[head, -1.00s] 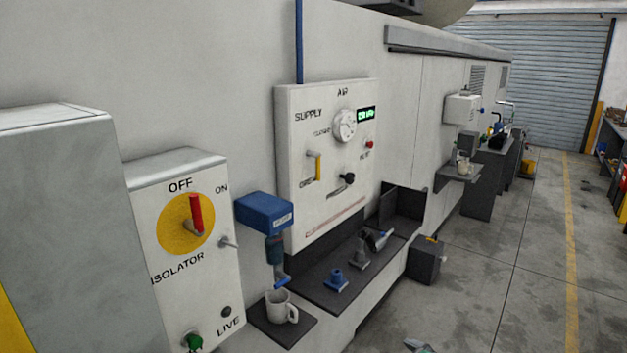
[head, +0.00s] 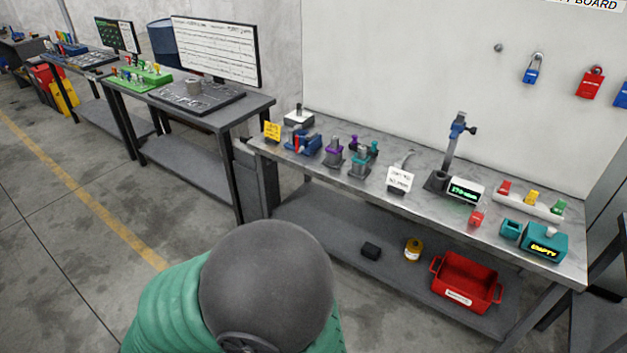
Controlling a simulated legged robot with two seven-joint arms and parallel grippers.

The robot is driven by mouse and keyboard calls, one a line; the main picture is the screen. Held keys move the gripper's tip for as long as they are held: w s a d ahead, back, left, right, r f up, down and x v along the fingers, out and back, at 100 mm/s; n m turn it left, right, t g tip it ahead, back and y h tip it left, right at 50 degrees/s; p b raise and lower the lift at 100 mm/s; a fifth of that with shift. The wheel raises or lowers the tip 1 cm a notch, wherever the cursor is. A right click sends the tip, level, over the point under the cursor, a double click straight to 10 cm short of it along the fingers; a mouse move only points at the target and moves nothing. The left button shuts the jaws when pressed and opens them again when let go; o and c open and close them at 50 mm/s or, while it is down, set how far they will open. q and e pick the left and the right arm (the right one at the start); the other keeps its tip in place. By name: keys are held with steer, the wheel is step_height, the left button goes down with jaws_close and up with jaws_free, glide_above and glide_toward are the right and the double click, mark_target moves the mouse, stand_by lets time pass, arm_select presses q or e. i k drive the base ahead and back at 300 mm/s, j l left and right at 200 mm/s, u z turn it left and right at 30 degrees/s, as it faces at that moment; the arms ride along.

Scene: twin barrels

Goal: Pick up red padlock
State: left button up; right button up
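A red padlock (head: 590,84) hangs on the white wall board at the upper right, with its shackle at the top. A blue padlock (head: 531,70) hangs to its left, and another blue padlock (head: 621,96) is cut by the right picture edge. A small red item (head: 477,217) that looks like a padlock sits on the workbench (head: 420,207) below the board, near its front edge. It is too small to be certain. Neither of my grippers shows in the head view.
The bench holds several vises, a teal box reading EMPTY (head: 543,243), a green display (head: 464,191) and a column stand (head: 451,150). A red crate (head: 467,284) is on the shelf below. A second bench with a monitor (head: 214,48) stands left.

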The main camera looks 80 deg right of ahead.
mark_target(476, 217)
steer(key=z, duration=3.8)
steer(key=u, duration=4.75)
steer(key=z, duration=4.4)
steer(key=i+z, duration=0.15)
steer(key=z, duration=0.25)
steer(key=l, duration=0.1)
